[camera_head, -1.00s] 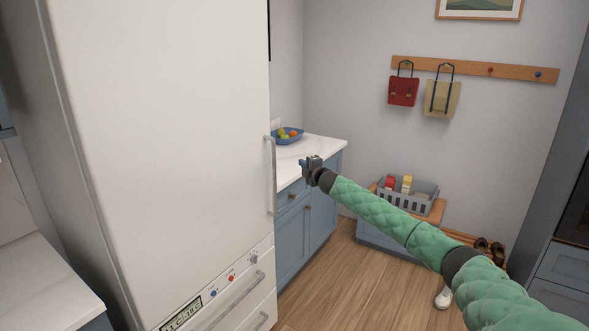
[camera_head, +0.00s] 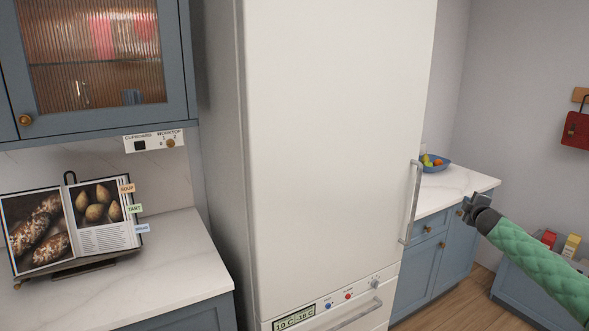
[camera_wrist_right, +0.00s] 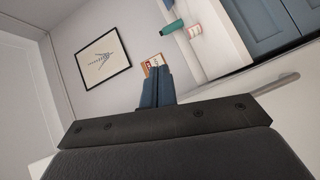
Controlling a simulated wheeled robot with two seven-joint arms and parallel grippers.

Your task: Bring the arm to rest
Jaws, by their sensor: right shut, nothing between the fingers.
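My right arm, in a green quilted sleeve, comes in from the lower right of the head view. Its right gripper (camera_head: 470,206) is shut and empty, in front of the blue base cabinet and to the right of the fridge handle in the picture. In the right wrist view the gripper's fingers (camera_wrist_right: 156,88) are together with nothing between them. My left gripper is not in view.
A tall white fridge (camera_head: 335,140) with a long handle (camera_head: 412,203) fills the middle, its door shut. Left are a worktop with an open cookbook (camera_head: 75,227) and a glazed cupboard (camera_head: 95,60). A blue fruit bowl (camera_head: 436,164) stands on the far counter.

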